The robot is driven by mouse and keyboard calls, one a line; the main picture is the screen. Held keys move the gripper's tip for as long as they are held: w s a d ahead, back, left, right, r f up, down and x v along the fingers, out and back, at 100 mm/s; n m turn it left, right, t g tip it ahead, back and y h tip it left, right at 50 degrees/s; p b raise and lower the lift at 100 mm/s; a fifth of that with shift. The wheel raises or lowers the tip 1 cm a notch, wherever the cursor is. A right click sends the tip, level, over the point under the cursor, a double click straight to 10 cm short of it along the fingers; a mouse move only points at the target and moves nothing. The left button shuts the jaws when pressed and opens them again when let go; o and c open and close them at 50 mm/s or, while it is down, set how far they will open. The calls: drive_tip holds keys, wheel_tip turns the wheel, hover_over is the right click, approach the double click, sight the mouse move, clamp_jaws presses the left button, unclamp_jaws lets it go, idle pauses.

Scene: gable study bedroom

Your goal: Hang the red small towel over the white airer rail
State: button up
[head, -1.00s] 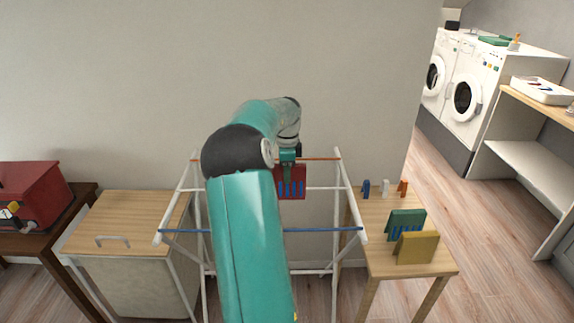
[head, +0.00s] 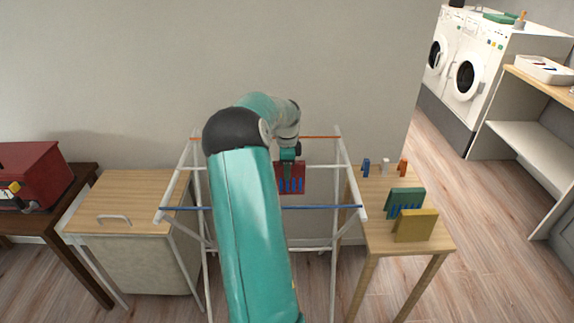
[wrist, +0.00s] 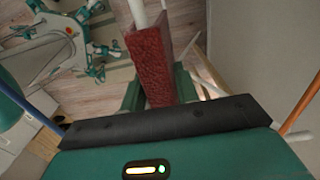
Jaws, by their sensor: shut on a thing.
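The red small towel (head: 291,173), with blue stripes near its lower edge, hangs folded from my gripper (head: 288,156) at the middle of the airer. The white airer rail (head: 325,166) runs level with the towel's upper part, between the orange rail (head: 300,137) behind and the blue rail (head: 320,207) in front. In the wrist view my gripper (wrist: 155,92) is shut on the towel (wrist: 148,62). A white bar (wrist: 138,12) shows at the towel's far end there. Whether the rail lies inside the fold is not clear. My arm hides the airer's left middle.
A wooden table (head: 375,225) at right holds a green towel (head: 405,200), a mustard towel (head: 416,226) and small blue, white and orange items. A wood-topped cabinet (head: 130,200) stands close left of the airer. The wall is behind it.

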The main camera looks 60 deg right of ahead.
drive_tip(key=o, duration=1.1)
wheel_tip(320, 180, up, 14)
drive_tip(key=shift+f, duration=0.15)
wheel_tip(320, 180, up, 7)
idle(0.8)
